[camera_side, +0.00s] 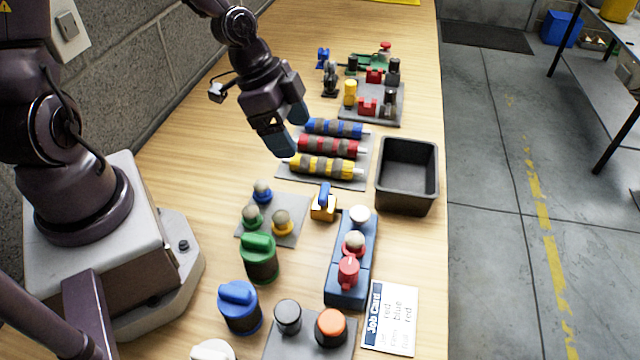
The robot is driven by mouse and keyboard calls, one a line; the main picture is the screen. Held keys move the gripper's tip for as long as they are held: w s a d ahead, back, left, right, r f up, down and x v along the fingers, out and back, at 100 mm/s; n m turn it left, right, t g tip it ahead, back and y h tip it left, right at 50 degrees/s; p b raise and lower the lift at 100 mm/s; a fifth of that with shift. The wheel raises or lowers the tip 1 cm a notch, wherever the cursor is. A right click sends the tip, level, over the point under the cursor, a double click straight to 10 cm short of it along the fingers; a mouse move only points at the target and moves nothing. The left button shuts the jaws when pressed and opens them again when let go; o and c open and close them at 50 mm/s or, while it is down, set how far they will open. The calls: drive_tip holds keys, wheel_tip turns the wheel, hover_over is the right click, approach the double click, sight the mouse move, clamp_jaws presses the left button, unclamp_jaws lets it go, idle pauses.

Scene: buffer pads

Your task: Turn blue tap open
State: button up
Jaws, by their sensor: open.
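A small yellow block with an upright blue lever (324,197) stands mid-table, left of the black bin. A larger round blue piece with a raised blue bar handle (238,305) stands at the front left. I cannot tell for certain which of these is the blue tap. My gripper (289,126) has blue fingertips, is open and holds nothing. It hangs above the table at the left end of the striped rollers, farther back than both blue pieces and touching neither.
Striped rollers (330,146) lie on a grey plate beside the black bin (407,175). Knobs on a grey pad (270,235), a green-handled piece (260,258) and a blue box with knobs (347,283) crowd the front. A job card (391,318) lies at front right.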

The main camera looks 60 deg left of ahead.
sight(322, 190)
drive_tip(key=x, duration=1.3)
drive_tip(key=shift+c, duration=0.2)
drive_tip(key=shift+s, duration=0.1)
drive_tip(key=c, duration=0.9)
